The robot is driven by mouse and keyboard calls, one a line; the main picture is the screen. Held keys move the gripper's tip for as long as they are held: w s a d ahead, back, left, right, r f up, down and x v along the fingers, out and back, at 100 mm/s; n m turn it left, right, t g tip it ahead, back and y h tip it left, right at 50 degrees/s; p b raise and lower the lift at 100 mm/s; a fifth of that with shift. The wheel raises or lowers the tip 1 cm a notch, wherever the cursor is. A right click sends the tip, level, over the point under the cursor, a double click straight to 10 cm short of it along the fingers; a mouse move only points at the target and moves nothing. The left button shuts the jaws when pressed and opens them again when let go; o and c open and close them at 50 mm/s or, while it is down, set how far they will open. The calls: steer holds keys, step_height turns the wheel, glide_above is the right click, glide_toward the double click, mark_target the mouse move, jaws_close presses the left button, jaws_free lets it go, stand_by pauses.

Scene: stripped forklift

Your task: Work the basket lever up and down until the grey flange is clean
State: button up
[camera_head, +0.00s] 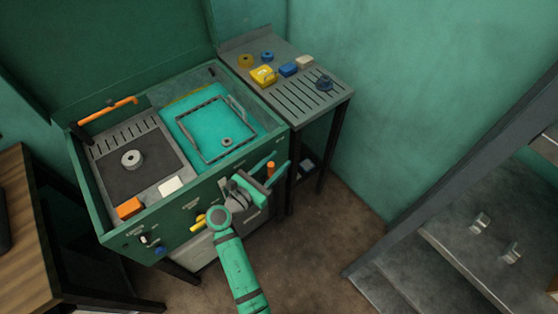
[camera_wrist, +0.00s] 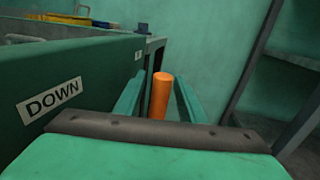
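The orange lever handle (camera_head: 271,168) stands at the right end of the green washer's front. My gripper (camera_head: 274,174) is there, with its green fingers on either side of the handle. In the wrist view the orange handle (camera_wrist: 160,95) stands upright between my open gripper's fingers (camera_wrist: 159,98), with gaps showing on both sides. The wire-frame basket (camera_head: 205,155) is in the turquoise tank. A small grey ring-shaped part (camera_head: 227,142), which looks like the flange, is inside it. Whether it is dirty is too small to tell.
A pale grey ring (camera_head: 131,159) lies on the dark mat left of the tank. A slatted side table (camera_head: 300,92) holds yellow and blue parts. A "DOWN" label (camera_wrist: 49,101) is on the green panel. Grey steps (camera_head: 450,260) stand at right; a wooden table (camera_head: 30,230) at left.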

steer(key=shift+w+d, duration=0.4)
steer(key=shift+w, duration=0.05)
jaws_close()
